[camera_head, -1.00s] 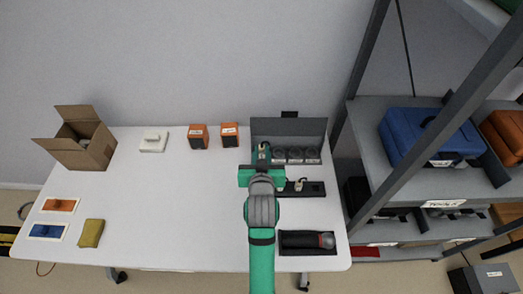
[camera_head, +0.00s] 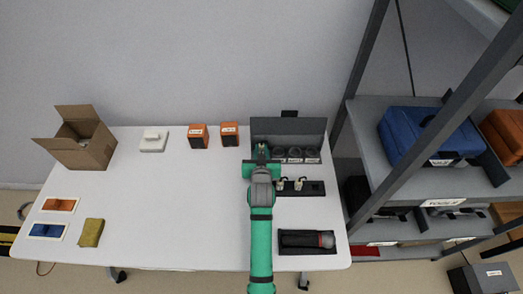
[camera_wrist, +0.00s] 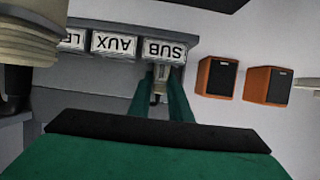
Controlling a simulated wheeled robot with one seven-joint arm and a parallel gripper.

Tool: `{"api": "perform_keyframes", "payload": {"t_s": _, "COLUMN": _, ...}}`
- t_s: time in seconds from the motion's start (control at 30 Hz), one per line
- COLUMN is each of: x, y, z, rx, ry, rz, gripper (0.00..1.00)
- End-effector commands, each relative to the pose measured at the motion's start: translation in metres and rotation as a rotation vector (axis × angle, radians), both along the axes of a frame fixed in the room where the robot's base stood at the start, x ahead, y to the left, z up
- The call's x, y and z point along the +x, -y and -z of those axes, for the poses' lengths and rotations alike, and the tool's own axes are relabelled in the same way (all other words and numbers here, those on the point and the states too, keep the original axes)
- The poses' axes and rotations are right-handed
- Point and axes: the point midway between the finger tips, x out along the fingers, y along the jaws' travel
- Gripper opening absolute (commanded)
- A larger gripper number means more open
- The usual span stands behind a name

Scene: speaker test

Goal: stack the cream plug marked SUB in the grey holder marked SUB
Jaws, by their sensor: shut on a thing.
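My gripper (camera_head: 262,150) is at the left end of the grey holder unit (camera_head: 290,127), at the back of the table. In the wrist view its green fingers (camera_wrist: 159,93) are shut on a small pale plug (camera_wrist: 158,86), directly by the label SUB (camera_wrist: 164,50). That label appears upside down beside AUX (camera_wrist: 114,43). The plug's own marking is not readable. The gripper hides the SUB holder's opening, so I cannot tell how far the plug is in it.
Two pale plugs (camera_head: 299,185) stand on a black strip (camera_head: 318,188) in front of the unit. Two orange-and-black speakers (camera_head: 229,135) stand to the left. A black tray (camera_head: 308,250) holds a dark cylindrical tool (camera_head: 305,240). An open carton (camera_head: 85,150) is far left. The table's middle is clear.

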Motion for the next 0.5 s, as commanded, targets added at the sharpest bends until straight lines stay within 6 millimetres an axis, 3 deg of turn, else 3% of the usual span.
{"api": "perform_keyframes", "payload": {"t_s": 0.5, "x": 0.0002, "y": 0.0004, "z": 0.0077, "rx": 0.000, "ry": 0.000, "rz": 0.001, "gripper": 0.00}}
